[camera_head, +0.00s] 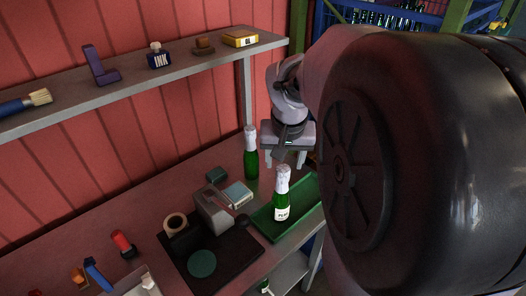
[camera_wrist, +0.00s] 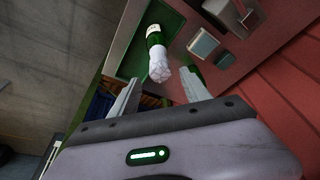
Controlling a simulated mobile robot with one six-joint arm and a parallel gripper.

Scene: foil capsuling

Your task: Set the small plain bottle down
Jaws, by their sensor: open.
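A plain green bottle (camera_head: 251,166) with a white foil top stands upright on the bench in the head view, with no label showing. A second green bottle (camera_head: 281,208) with a white label and foil top stands at the green tray (camera_head: 309,192); it also shows in the wrist view (camera_wrist: 154,38). My gripper (camera_head: 285,160) is open, its fingers apart and pointing down, right of the plain bottle and behind the labelled one. In the wrist view nothing is clasped between the fingers (camera_wrist: 160,76); the labelled bottle's foil top shows beyond them. A green patch beside the right finger is mostly hidden.
A dark mat (camera_head: 226,262) holds a grey box-like device (camera_head: 212,208) and a tape roll (camera_head: 175,223). A small pale box (camera_head: 237,194) lies near the plain bottle. A wall shelf (camera_head: 150,75) with several items runs above the bench. Another bottle (camera_head: 265,287) shows on a lower shelf.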

